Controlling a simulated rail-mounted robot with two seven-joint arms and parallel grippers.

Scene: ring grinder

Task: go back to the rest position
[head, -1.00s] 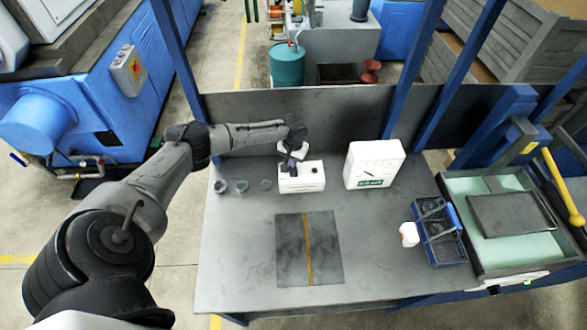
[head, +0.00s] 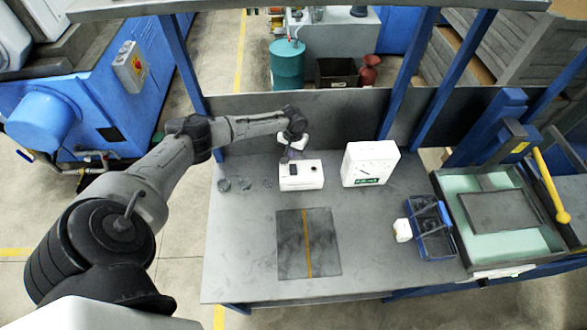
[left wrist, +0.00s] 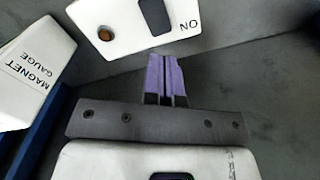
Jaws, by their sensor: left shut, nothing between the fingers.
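My left gripper (head: 291,153) is at the back of the grey bench, just behind and above the white switch box (head: 302,175). Its purple fingers are together in the left wrist view (left wrist: 167,80), with nothing between them. The switch box shows there at the top (left wrist: 135,28), apart from the fingertips in the picture, with a dark switch, an orange-brown round part and the letters ON upside down. My left arm reaches in from the left over the bench's left edge. My right gripper is in neither view.
Three small rings or cups (head: 244,184) lie left of the switch box. A taller white box (head: 370,164) stands to its right. A dark mat (head: 293,243) lies in front. A blue caddy (head: 430,228) and a green-topped machine (head: 480,245) are at right. Blue posts (head: 400,75) rise behind.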

